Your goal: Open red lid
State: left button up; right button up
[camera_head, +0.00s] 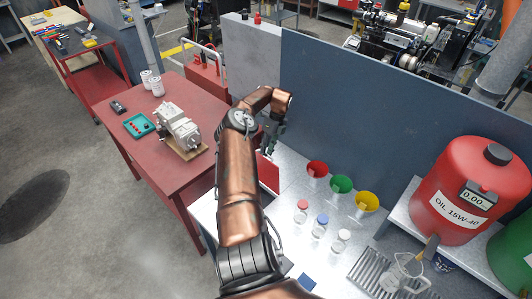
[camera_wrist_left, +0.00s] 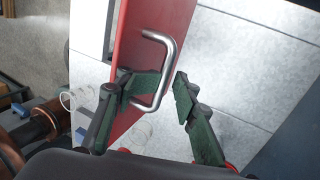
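A red panel (camera_wrist_left: 140,50) with a bent metal handle (camera_wrist_left: 172,60), which appears to be the red lid, stands steeply in the left wrist view. In the head view a strip of it (camera_head: 268,173) shows below my left gripper (camera_head: 271,136), partly hidden by my arm. In the left wrist view my left gripper (camera_wrist_left: 156,88) is open. Its green-padded fingers are apart, one over the red panel and one to the right of the handle. The handle's lower end lies between them; I cannot tell whether they touch it. My right gripper is not in view.
Red (camera_head: 317,168), green (camera_head: 340,184) and yellow (camera_head: 367,201) funnels and capped jars (camera_head: 319,225) stand on the grey bench to the right. A red oil drum (camera_head: 468,190) stands beyond. A red table (camera_head: 140,165) is at left, and a grey partition (camera_head: 350,105) rises behind.

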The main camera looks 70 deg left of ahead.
pick_arm(q)
jog(key=shift+w+a+r, duration=0.1)
dwell(0.4)
jog(key=v, duration=1.2)
dwell(0.4)
